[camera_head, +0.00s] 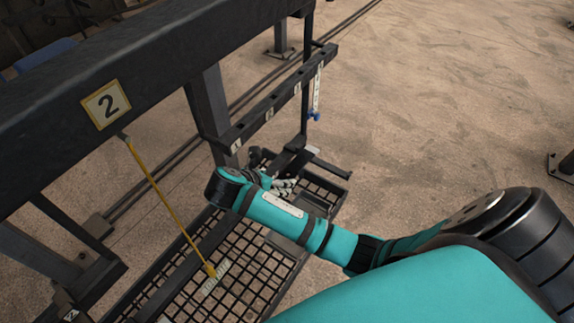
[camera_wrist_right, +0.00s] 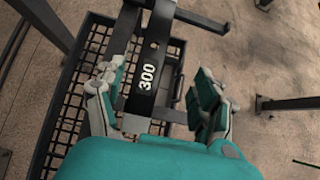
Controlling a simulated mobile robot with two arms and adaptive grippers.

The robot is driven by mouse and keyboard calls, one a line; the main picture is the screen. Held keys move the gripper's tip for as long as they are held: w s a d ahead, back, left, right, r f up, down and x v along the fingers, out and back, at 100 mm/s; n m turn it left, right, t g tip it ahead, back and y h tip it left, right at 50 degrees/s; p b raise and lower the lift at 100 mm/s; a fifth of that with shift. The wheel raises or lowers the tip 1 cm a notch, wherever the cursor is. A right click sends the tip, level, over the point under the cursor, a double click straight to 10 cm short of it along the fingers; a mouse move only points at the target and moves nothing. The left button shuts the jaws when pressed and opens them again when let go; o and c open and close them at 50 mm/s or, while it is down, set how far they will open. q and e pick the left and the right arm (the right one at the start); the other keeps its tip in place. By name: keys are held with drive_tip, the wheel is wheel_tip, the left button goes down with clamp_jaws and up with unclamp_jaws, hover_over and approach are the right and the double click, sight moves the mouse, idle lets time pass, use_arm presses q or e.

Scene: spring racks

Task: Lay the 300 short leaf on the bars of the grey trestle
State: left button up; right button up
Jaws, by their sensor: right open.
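The dark leaf marked 300 (camera_wrist_right: 147,76) is in the right wrist view, over a black mesh tray. My right gripper (camera_wrist_right: 160,92) is open, with one pale finger on each side of the leaf and gaps visible. In the head view my right gripper (camera_head: 284,186) reaches down beside the rack, partly hidden by its own arm. I cannot make out the leaf clearly there. My left gripper is not in view. I cannot pick out the grey trestle with certainty.
A lettered bar (camera_head: 268,107) stands close behind my right gripper. Open floor (camera_head: 450,90) lies to the right.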

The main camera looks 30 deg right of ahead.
sight(288, 174)
drive_tip(key=x, duration=0.5)
drive_tip(key=shift+w+d+f+p, duration=0.1)
drive_tip(key=shift+w+p, duration=0.1)
drive_tip(key=shift+p, duration=0.2)
drive_tip(key=shift+d+f, duration=0.1)
drive_tip(key=shift+d, duration=0.05)
drive_tip(key=shift+w+d+f+p, duration=0.15)
drive_tip(key=shift+w+d+p, duration=0.05)
drive_tip(key=shift+d+p, duration=0.1)
drive_tip(key=x, duration=0.1)
drive_tip(key=p+x, duration=0.1)
drive_tip(key=x, duration=0.1)
drive_tip(key=shift+w+f, duration=0.15)
drive_tip(key=shift+w, duration=0.2)
drive_tip(key=shift+w+d+f, duration=0.1)
drive_tip(key=shift+d+f, duration=0.2)
drive_tip(key=shift+f, duration=0.05)
clamp_jaws()
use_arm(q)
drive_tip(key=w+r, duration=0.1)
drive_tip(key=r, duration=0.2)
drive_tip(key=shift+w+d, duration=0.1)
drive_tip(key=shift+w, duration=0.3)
use_arm(e)
drive_tip(key=shift+r, duration=0.1)
